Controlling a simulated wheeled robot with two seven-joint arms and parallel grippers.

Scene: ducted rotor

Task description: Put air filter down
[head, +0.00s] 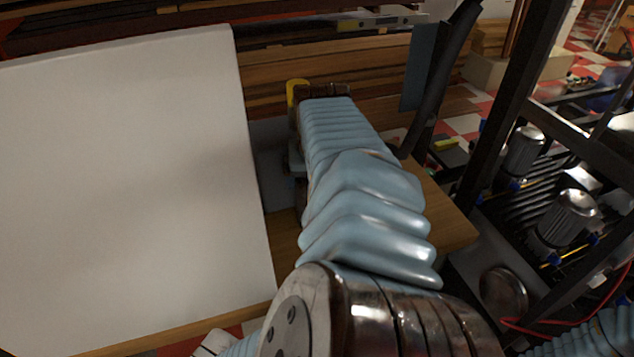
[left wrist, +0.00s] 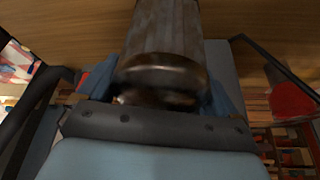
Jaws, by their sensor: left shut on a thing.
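The air filter (left wrist: 165,30) appears in the left wrist view as a grey, ribbed cylinder with a dark brownish rounded end facing the camera. My left gripper (left wrist: 165,86) is shut on it, with a blue finger on each side. Wood-coloured boards lie behind the filter. I cannot tell whether the filter touches a surface. In the head view, a light blue sleeved arm of mine hides the area around its far end, and I cannot make out the filter there. My right gripper is not in view.
A large white panel (head: 125,190) fills the left of the head view. A wooden surface (head: 440,205) shows right of the arm. A dark metal frame (head: 505,110) and machinery with silver cylinders (head: 568,215) stand at the right. A yellow object (head: 297,90) is near the arm's far end.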

